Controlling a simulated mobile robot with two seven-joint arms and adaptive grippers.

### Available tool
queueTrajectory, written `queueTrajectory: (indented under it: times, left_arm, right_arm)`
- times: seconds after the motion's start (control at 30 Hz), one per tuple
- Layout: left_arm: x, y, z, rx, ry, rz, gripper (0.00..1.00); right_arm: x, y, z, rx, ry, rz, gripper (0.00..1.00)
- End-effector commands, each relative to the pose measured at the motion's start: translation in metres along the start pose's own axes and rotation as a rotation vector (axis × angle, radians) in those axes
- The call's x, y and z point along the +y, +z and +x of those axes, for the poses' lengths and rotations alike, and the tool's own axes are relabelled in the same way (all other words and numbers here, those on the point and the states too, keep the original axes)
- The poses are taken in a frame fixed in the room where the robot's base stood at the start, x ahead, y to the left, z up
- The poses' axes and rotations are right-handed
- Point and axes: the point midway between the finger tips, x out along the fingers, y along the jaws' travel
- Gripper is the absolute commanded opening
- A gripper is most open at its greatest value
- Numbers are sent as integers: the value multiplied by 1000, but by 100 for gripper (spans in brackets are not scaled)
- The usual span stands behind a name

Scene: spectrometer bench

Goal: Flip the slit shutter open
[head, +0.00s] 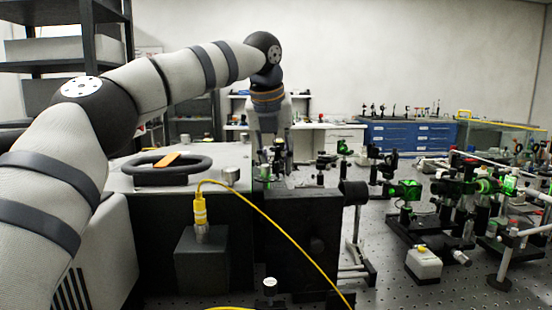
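My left arm reaches in from the left and bends down at the wrist. My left gripper (279,167) points down over the right part of the spectrometer housing (290,212), close above its top. The gripper is small and dark here, and I cannot tell whether its fingers are apart or touch anything. I cannot single out the slit shutter; it may be hidden by the gripper or too small to see. A dark round fitting (352,192) sticks out at the housing's right end. My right gripper is not in view.
A black ring with an orange piece (167,159) lies on the light housing top, beside a small metal cylinder (230,174). A yellow cable (268,219) runs from a black box (201,260) across the front. Optics with green light (405,190) crowd the perforated bench at right.

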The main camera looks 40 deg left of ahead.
Motion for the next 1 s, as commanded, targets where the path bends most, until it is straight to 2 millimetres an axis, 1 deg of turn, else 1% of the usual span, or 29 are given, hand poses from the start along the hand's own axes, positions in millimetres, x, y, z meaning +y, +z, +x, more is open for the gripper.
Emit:
queueTrajectory:
  times: [0.07,0.1,0.17,0.2,0.23,0.47,0.63,0.77,1.0]
  left_arm:
    - [0,0,0,0,0,0,30]
    - [0,0,0,0,0,0,28]
    - [0,0,0,1,0,0,14]
    - [0,0,0,1,0,0,5]
    - [0,0,0,1,1,0,0]
    - [0,0,0,-2,1,1,0]
    - [0,-2,-2,-37,5,8,0]
    - [-1,-5,-3,-104,13,20,0]
    - [-3,-14,-6,-279,36,47,0]
  right_arm:
    - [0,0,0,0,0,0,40]
    - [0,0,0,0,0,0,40]
    - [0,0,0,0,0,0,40]
    - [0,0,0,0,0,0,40]
    - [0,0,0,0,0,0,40]
    - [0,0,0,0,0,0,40]
    - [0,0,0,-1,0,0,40]
    - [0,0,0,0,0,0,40]
    - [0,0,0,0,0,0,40]
